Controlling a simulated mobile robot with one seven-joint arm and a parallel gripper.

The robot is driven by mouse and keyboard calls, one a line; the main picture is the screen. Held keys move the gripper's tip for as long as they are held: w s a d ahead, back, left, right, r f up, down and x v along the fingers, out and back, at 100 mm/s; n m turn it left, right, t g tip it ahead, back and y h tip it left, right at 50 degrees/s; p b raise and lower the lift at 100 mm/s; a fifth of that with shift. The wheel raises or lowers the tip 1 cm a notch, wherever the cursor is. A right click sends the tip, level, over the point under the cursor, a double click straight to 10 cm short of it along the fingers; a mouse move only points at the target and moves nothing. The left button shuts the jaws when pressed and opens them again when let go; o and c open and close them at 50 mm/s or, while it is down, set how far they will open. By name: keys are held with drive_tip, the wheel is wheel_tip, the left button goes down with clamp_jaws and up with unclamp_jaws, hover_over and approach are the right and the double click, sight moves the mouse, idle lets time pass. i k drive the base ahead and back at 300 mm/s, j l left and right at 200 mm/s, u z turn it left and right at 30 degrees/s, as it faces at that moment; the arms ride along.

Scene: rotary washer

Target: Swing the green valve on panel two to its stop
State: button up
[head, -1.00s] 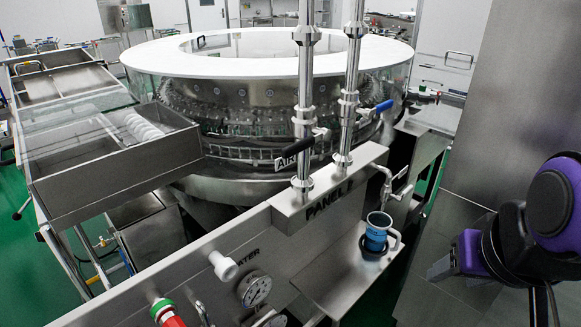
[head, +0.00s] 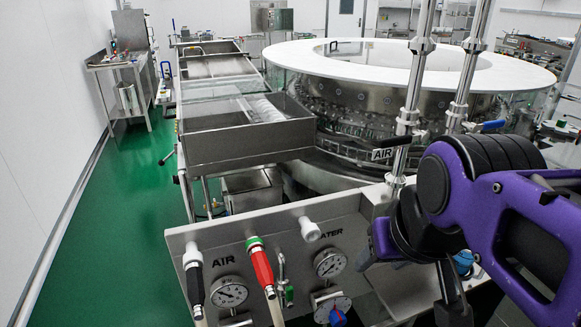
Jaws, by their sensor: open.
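A small green handle (head: 288,293) hangs on a metal valve at the front of the steel panel (head: 215,237), between the red hose nozzle and the right-hand gauge. It looks like the green valve. The panel lettering reads AIR and WATER; my arm covers where a PANEL 2 label showed earlier. My gripper (head: 370,250), at the end of my purple and black arm, is open, above and right of the green handle and well apart from it. Its fingers are small and partly hard to make out here.
A red hose nozzle (head: 262,270) with a green collar and a black nozzle (head: 195,284) hang nearby. Gauges (head: 229,292) and a blue knob (head: 338,315) sit close by. Steel posts (head: 413,90) and the rotary washer (head: 390,110) stand behind. Green floor (head: 125,220) is clear at left.

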sight(289, 289)
drive_tip(key=l+u, duration=0.15)
drive_tip(key=u, duration=0.3)
drive_tip(key=l+u, duration=0.15)
drive_tip(key=u, duration=0.25)
drive_tip(key=l+u, duration=0.75)
